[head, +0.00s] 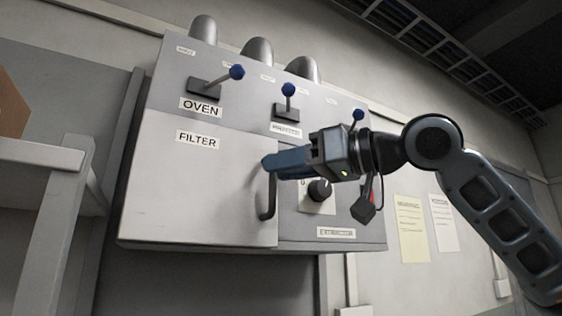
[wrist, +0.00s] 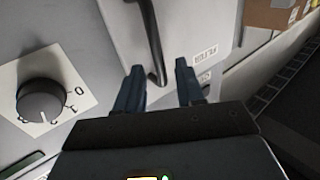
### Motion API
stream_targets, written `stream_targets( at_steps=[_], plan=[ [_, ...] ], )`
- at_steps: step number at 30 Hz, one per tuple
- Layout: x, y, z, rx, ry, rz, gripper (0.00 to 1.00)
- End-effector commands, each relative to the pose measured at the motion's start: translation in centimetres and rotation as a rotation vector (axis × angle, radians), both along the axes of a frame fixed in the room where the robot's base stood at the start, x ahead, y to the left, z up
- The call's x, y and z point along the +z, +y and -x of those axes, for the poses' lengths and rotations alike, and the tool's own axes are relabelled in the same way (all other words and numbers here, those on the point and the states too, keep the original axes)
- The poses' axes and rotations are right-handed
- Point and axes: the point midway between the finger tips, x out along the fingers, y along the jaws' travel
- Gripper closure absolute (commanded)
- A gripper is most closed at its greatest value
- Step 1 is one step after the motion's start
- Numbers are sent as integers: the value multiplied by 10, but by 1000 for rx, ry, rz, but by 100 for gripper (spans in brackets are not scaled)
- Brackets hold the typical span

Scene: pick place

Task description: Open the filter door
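The filter door (head: 190,200) is a pale grey panel with a FILTER label on the lower left of a wall-mounted cabinet. It looks shut against the cabinet. It also shows in the wrist view (wrist: 185,25). Its dark bar handle (head: 268,196) runs upright along the door's right edge. My gripper (head: 268,164) is at the handle's upper part, coming from the right. In the wrist view, the two blue fingers (wrist: 158,74) are apart, with the handle (wrist: 151,35) showing between them. I cannot tell whether either finger touches it.
A black knob (head: 320,190) sits right of the handle, below my gripper. Blue-tipped levers (head: 237,72) stick out above the door. A shelf (head: 40,152) with a brown box (head: 12,105) stands at the left. Open space lies in front of the door.

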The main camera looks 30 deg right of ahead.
Motion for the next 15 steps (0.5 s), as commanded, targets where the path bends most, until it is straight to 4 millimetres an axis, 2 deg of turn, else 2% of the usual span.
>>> stream_targets(
  at_steps=[4, 12, 15],
  plan=[
    [0, 6, -8, 1, 1, 1, 62],
    [-1, 6, -9, 0, 0, 0, 62],
    [-1, 6, -9, 0, 0, 0, 71]
  ],
)
